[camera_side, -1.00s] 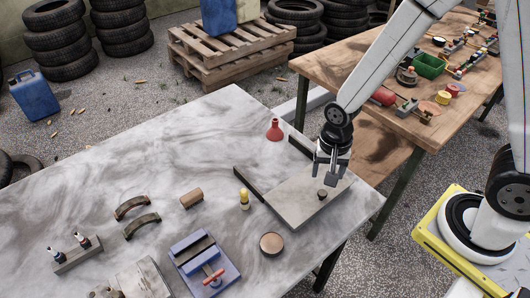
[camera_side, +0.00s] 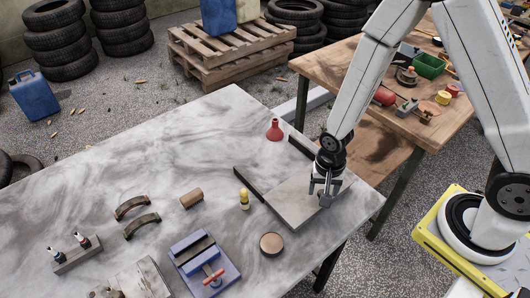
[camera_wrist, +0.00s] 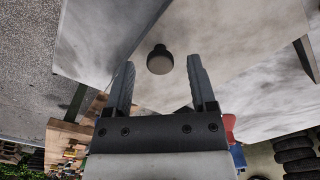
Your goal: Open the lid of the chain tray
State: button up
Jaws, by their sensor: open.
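The chain tray's lid (camera_side: 285,205) is a flat grey plate, lying shut at the right part of the grey marbled table. Its dark round knob (camera_wrist: 160,60) shows in the wrist view, just beyond and between my fingertips; in the side view my gripper hides most of it. My gripper (camera_side: 325,196) is open and points down over the lid's right part, at the knob. The wrist view shows the two fingers (camera_wrist: 161,88) apart with nothing held between them. The tray's inside is hidden under the lid.
A yellow-topped bottle (camera_side: 244,200), a round tin (camera_side: 271,244) and a blue vise (camera_side: 205,263) stand nearby. A red funnel (camera_side: 274,130) stands behind. The table's middle is mostly clear.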

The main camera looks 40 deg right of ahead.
jog(key=shift+f, duration=0.3)
grip_shut()
dwell(1.4)
